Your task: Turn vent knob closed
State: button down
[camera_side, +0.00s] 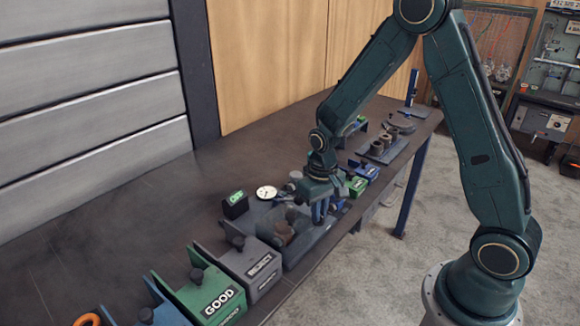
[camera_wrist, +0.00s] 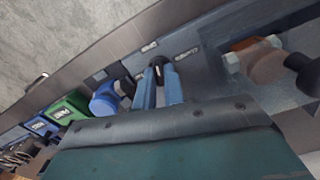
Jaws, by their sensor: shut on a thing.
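My gripper (camera_side: 320,218) points down at the front edge of the grey test fixture (camera_side: 305,252) on the bench. In the wrist view its two blue fingers (camera_wrist: 160,72) are close together and shut on a small dark round knob (camera_wrist: 158,61), which looks like the vent knob. The fingers hide most of the knob, so its turn angle cannot be told. A brown pipe part (camera_wrist: 262,63) sits in the fixture to the right of the fingers. A blue rounded part (camera_wrist: 105,102) is just left of them.
A white dial gauge (camera_side: 266,192) and a small green-lit display (camera_side: 236,204) stand behind the fixture. A grey bin (camera_side: 255,264) and a green GOOD bin (camera_side: 212,295) are at the near left. Green and blue bins (camera_side: 357,185) and a parts rack (camera_side: 383,148) lie beyond my gripper.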

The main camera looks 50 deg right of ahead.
jog(key=m, duration=1)
jog(key=shift+m, duration=0.4)
jog(key=shift+r+m, duration=0.1)
jog(key=shift+m, duration=2.1)
jog(key=c, duration=1.5)
grip_release()
notch_tip(320, 180, up, 14)
jog(key=shift+f, duration=0.15)
